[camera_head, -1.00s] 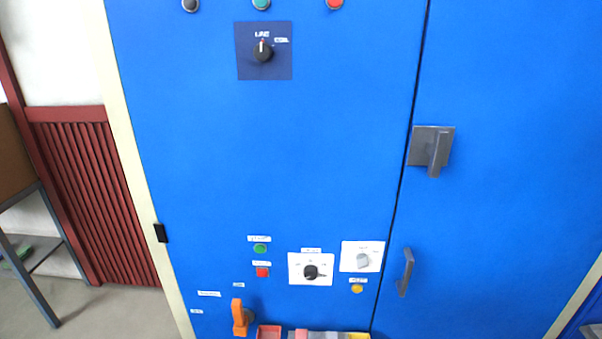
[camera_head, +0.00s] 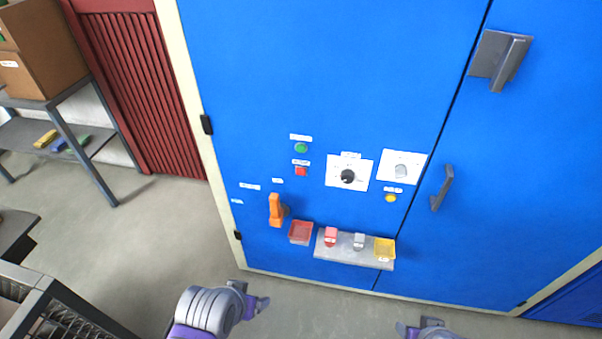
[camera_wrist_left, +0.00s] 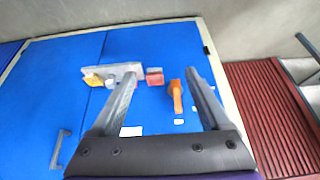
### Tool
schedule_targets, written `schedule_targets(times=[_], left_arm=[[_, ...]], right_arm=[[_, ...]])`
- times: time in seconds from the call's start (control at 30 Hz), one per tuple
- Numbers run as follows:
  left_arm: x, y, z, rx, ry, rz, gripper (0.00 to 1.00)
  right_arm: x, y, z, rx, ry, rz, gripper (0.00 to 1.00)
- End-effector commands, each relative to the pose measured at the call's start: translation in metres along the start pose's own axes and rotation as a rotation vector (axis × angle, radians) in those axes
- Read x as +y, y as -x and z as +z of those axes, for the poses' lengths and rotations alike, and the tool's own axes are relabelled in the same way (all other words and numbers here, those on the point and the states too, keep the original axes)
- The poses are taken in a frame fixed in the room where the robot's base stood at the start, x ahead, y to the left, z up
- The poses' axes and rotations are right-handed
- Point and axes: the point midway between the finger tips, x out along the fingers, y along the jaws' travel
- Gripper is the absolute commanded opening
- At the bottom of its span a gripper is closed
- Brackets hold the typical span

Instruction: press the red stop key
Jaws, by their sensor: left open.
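The red key (camera_head: 301,171) is a small red button on the blue cabinet door (camera_head: 330,90) in the head view. It sits below a green button (camera_head: 301,148), with a white label just above it. My left gripper (camera_head: 254,297) is low in the head view, below and left of the red key and apart from the door. In the left wrist view its two fingers (camera_wrist_left: 160,75) are spread with nothing held. I cannot make out the red key in that view. My right gripper (camera_head: 416,327) is partly cut off at the bottom edge.
An orange handle (camera_head: 276,210) sticks out below left of the red key. A red bin (camera_head: 300,232) and a grey shelf (camera_head: 345,262) with a yellow bin (camera_head: 384,249) are below. A black knob (camera_head: 348,176) is to the right. A rack with boxes (camera_head: 38,60) stands left.

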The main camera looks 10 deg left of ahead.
Motion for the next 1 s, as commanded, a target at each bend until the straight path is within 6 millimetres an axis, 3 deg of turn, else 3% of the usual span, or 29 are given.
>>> schedule_targets(times=[0.07,0.43,1.0], left_arm=[[0.0000,0.0000,0.0000,0.000,0.000,0.000,0.66],[0.0000,0.0000,0.0000,0.000,0.000,0.000,0.00],[0.0000,0.0000,0.0000,0.000,0.000,0.000,0.00]], right_arm=[[0.0000,0.0000,0.0000,0.000,0.000,0.000,0.50],[0.0000,0.0000,0.0000,0.000,0.000,0.000,0.50],[0.0000,0.0000,0.0000,0.000,0.000,0.000,0.50]])
